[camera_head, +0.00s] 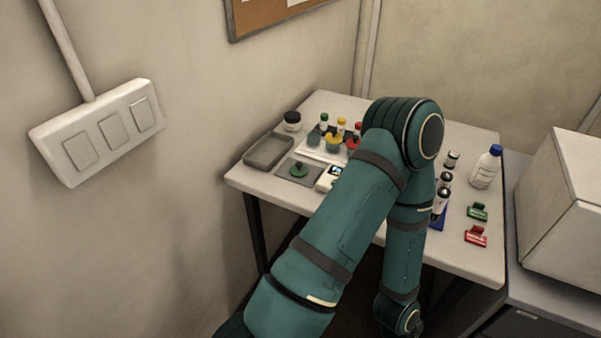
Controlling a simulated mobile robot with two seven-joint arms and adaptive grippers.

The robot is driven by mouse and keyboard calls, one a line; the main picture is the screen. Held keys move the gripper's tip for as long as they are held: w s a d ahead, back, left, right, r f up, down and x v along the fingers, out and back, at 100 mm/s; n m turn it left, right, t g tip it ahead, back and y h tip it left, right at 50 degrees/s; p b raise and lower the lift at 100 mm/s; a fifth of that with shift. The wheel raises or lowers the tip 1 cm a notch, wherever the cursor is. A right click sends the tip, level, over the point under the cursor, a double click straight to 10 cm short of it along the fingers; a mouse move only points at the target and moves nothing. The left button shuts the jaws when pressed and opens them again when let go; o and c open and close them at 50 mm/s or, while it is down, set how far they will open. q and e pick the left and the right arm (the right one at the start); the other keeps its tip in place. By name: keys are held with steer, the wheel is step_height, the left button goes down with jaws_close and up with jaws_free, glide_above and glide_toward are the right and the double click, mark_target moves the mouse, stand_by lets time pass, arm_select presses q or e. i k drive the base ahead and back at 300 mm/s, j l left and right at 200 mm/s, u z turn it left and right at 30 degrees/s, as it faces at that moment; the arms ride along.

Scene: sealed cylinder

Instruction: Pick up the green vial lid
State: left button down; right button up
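Neither gripper shows. The arm hides the middle of the table.
A grey tray (268,150) and a dark-lidded jar (292,121) stand at the table's left. At the right are a blue-capped bottle (485,169), several dark-topped vials, a green clip-like piece (477,212) and a red one (476,236).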

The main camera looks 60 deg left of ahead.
mark_target(298, 170)
steer(key=l+u, duration=0.1)
steer(key=u, duration=0.3)
steer(key=l+u, duration=0.1)
steer(key=u, duration=0.3)
steer(key=l+u, duration=0.1)
steer(key=u, duration=1.15)
steer(key=i+l+u, duration=0.15)
steer(key=u, duration=0.2)
steer(key=i+l+u, duration=0.15)
steer(key=l+u, duration=0.25)
steer(key=j, duration=0.1)
